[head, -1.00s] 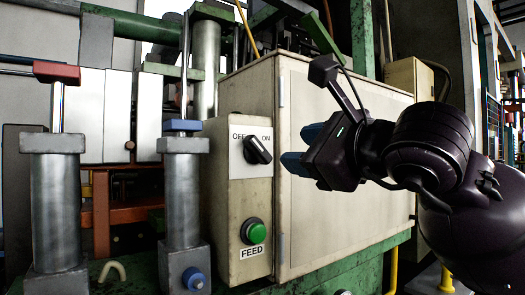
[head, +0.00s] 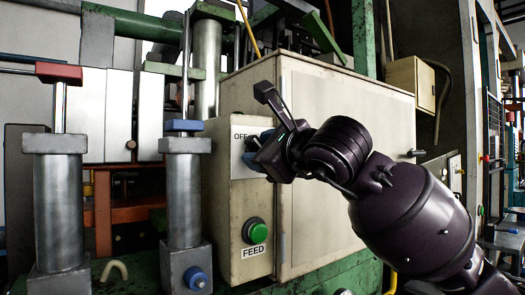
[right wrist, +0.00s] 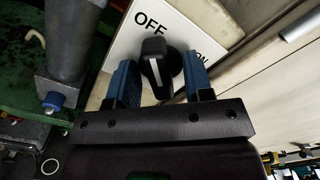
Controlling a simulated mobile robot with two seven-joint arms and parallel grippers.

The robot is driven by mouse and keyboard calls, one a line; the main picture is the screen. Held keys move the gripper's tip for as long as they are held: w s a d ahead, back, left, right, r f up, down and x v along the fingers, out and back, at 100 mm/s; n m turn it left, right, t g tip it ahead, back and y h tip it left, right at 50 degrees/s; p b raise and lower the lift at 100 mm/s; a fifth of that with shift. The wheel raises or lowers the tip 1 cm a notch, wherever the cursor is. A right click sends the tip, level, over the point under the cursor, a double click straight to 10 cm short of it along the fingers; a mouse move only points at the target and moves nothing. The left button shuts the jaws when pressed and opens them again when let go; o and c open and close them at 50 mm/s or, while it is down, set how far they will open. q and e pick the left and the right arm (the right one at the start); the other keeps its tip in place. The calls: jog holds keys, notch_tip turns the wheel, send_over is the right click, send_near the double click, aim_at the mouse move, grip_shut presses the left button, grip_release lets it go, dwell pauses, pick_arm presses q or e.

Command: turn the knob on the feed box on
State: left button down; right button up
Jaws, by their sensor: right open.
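The feed box (head: 228,205) is a cream panel with a white OFF/ON plate at its top, a green button (head: 255,231) and a FEED label below. The black knob (right wrist: 157,66) shows in the right wrist view with its white line, between the blue fingers of my right gripper (right wrist: 160,82). The fingers are open, one on each side of the knob, with a gap visible beside it. In the head view my right gripper (head: 250,152) is in front of the plate and hides most of the knob and the word ON. My left gripper is not in view.
A large cream cabinet (head: 335,150) stands right behind my right arm. Steel cylinders (head: 61,210) with blue and red fittings stand left of the feed box. A green machine base (head: 330,275) runs below.

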jog(key=shift+c, duration=0.5)
grip_shut()
